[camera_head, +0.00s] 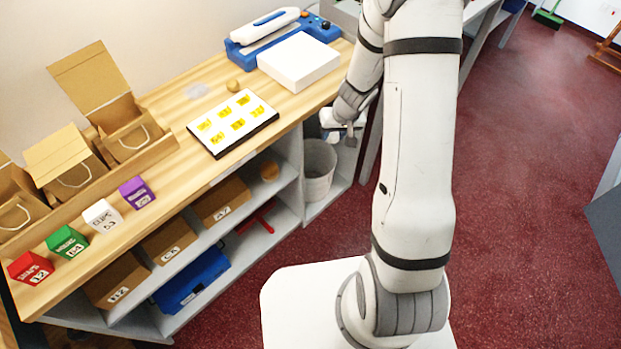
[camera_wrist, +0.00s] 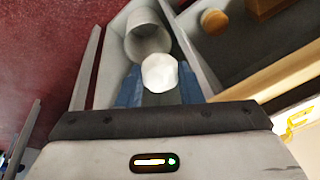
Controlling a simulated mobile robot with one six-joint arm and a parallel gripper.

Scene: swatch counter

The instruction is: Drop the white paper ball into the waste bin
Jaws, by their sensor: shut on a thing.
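The white paper ball (camera_wrist: 160,72) is held between the blue-padded fingers of my gripper (camera_wrist: 160,88), which is shut on it. The waste bin (camera_wrist: 149,42) is a light grey round bucket just beyond the ball in the wrist view. In the head view the bin (camera_head: 318,178) stands on the low shelf at the right end of the counter. My gripper (camera_head: 342,133) is above the bin and slightly to its right there, partly hidden by my arm. I cannot clearly make out the ball in the head view.
The wooden counter (camera_head: 160,108) and its shelves edge the bin on the left. A sample board (camera_head: 233,122), a paper stack (camera_head: 299,61) and a blue machine (camera_head: 283,30) lie on top. Colored boxes stand farther left. Red floor (camera_head: 530,200) is clear on the right.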

